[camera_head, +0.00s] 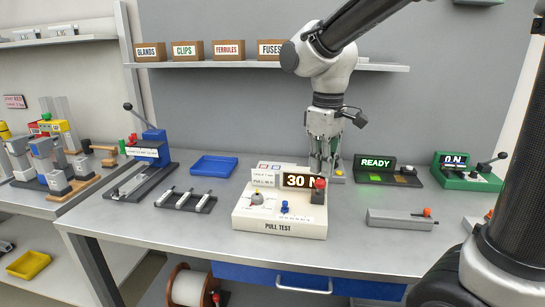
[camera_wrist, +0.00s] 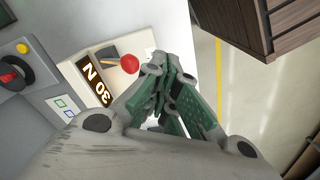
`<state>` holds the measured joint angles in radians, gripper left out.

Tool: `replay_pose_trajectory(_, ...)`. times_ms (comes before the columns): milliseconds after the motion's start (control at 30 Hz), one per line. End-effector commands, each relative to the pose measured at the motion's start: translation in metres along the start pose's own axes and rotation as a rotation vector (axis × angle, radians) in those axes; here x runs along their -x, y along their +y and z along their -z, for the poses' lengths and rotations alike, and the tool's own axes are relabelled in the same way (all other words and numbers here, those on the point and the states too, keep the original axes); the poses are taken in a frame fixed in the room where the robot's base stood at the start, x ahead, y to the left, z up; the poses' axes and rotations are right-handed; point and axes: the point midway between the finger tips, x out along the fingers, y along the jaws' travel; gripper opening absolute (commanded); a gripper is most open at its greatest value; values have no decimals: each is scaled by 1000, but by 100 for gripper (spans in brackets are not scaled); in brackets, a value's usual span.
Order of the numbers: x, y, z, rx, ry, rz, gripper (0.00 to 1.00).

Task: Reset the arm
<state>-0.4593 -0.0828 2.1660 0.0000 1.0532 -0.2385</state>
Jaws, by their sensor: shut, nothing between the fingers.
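My gripper (camera_head: 322,172) hangs from my arm over the bench, pointing down, just behind the pull test box (camera_head: 280,222). Its fingers are shut with nothing between them. In the wrist view the closed green-padded fingers (camera_wrist: 172,72) show near the middle, to the right of the box's red knob (camera_wrist: 129,63). The box's display reads 30 N, and the red knob also shows in the head view (camera_head: 320,184). I cannot tell whether the fingertips touch the box.
A READY unit (camera_head: 376,178) and a green ON unit (camera_head: 468,180) stand to the right. A grey bar tool (camera_head: 398,220) lies in front of them. A shelf (camera_head: 230,65) with labelled boxes runs behind my arm.

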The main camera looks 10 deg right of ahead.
Motion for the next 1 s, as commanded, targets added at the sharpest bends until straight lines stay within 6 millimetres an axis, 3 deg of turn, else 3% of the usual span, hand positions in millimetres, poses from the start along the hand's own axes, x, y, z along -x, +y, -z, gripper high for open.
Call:
replay_pose_trajectory(100,-12,-4,-27,-105,-7,2,0)
replay_pose_trajectory(167,-9,1,-48,-171,17,-3,0)
replay_pose_trajectory(400,9,20,-148,-475,183,-45,0)
replay_pose_trajectory(533,16,24,-190,-590,271,-82,0)
replay_pose_trajectory(700,31,28,-215,-675,351,-124,0)
replay_pose_trajectory(1000,32,31,-218,-694,356,-130,0)
